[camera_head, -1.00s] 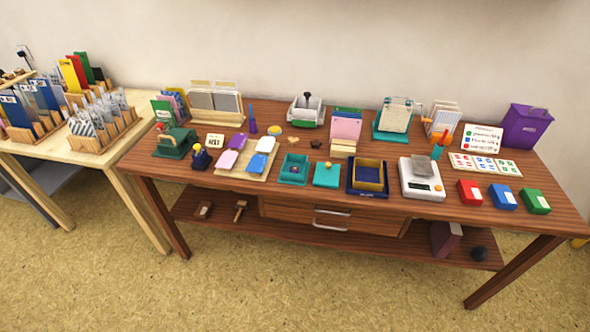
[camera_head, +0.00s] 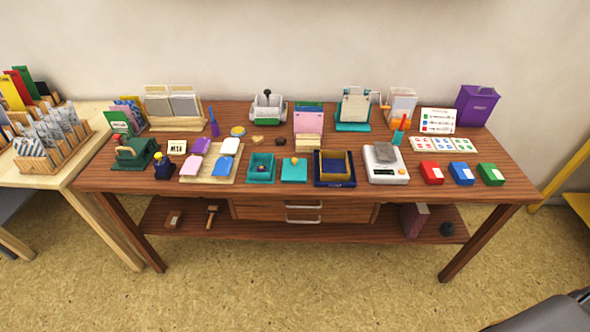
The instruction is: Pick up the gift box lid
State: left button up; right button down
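A flat teal square with a small knob on top, which looks like the gift box lid (camera_head: 294,174), lies on the wooden table just right of centre-left. An open teal box (camera_head: 261,180) with something small inside stands directly to its left, apart from it. Neither of my grippers can be made out in the head view.
The table (camera_head: 230,194) is crowded. A white scale (camera_head: 385,166) and red (camera_head: 431,173), blue and green boxes stand to the right, and colored pads on a wooden board (camera_head: 218,179) to the left. A dark grey part, probably mine, shows at lower right. The floor in front is clear.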

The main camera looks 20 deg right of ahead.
aim_at(294, 168)
jog(key=k, duration=0.5)
jog(key=u, duration=1.05)
jog(key=i, duration=2.7)
jog(key=z, duration=2.2)
